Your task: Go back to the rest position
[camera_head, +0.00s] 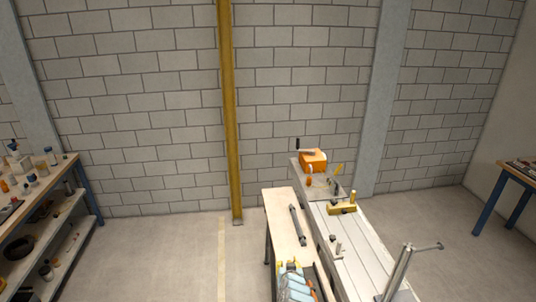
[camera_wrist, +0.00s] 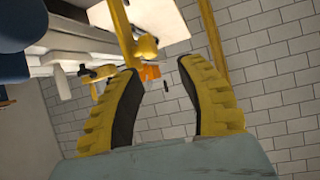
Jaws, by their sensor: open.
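My gripper (camera_wrist: 160,75) shows in the wrist view, with two yellow ridged fingers lined in black. The fingers are apart and nothing is held between them. An orange part (camera_wrist: 149,73) shows in the background beyond the fingertips, well away from them. In the head view, a pale blue and yellow shape at the bottom centre looks like part of my arm, but I cannot tell how its fingers stand there.
A long pale machine bed (camera_head: 345,240) with an orange block (camera_head: 313,160) and a yellow bracket (camera_head: 342,208) stands right of centre. A narrow wooden bench (camera_head: 282,215) adjoins it. A cluttered shelf (camera_head: 62,222) is at left, a table (camera_head: 522,172) at right. The floor between is clear.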

